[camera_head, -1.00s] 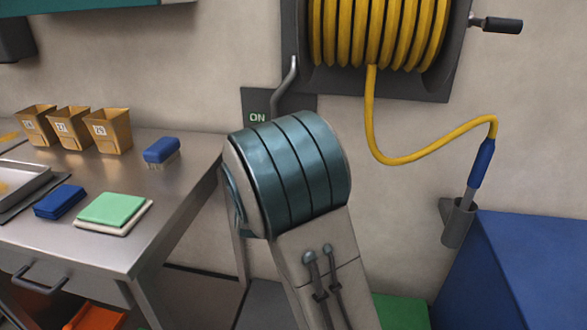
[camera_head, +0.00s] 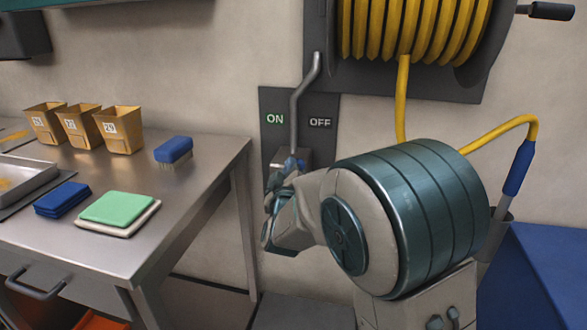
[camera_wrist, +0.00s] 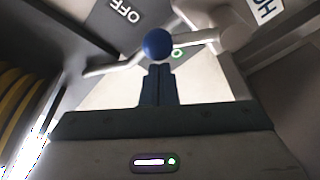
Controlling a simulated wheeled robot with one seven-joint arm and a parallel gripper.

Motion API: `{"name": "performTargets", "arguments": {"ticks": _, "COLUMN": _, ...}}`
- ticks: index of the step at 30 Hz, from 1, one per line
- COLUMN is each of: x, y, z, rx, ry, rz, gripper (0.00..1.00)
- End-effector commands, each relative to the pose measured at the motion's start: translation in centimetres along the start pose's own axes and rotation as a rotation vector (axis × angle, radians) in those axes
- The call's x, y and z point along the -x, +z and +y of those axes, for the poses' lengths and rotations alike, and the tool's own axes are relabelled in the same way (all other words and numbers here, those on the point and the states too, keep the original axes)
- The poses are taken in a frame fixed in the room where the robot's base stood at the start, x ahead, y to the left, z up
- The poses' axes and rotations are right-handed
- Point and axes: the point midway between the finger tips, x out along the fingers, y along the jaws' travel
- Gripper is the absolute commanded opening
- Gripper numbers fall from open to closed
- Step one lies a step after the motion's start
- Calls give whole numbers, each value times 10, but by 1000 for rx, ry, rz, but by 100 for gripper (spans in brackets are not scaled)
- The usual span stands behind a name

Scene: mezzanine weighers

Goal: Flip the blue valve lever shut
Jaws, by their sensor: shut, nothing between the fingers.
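The valve panel (camera_head: 328,105) is a dark plate on the wall, with green ON at its left and pale OFF at its right. The blue round knob of the valve lever (camera_wrist: 157,43) shows in the wrist view, between the OFF print and part of a green letter. My gripper (camera_wrist: 158,68) is shut and empty, its blue fingertips right at the knob's near edge; I cannot tell whether they touch. In the head view my gripper is small beside the valve, and my arm hides part of it. The lever's exact angle is unclear.
A grey pipe (camera_head: 297,105) runs down to the valve. A yellow hose reel (camera_head: 410,28) hangs above, its hose dropping behind my arm. A steel table (camera_head: 190,190) with boxes, a brush and cloths stands at left. A blue bin (camera_head: 550,265) stands at right.

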Motion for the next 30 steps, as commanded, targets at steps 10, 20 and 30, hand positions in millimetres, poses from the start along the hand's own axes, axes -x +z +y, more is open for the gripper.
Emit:
{"name": "performTargets", "arguments": {"ticks": 10, "x": 0, "y": -4, "z": 2, "rx": 1, "ry": 2, "rz": -2, "gripper": 0}}
{"name": "performTargets", "arguments": {"ticks": 20, "x": 27, "y": -33, "z": 3, "rx": 3, "ry": 8, "rz": -11, "gripper": 0}}
{"name": "performTargets", "arguments": {"ticks": 30, "x": 91, "y": -34, "z": 3, "rx": 2, "ry": 9, "rz": -10, "gripper": 0}}
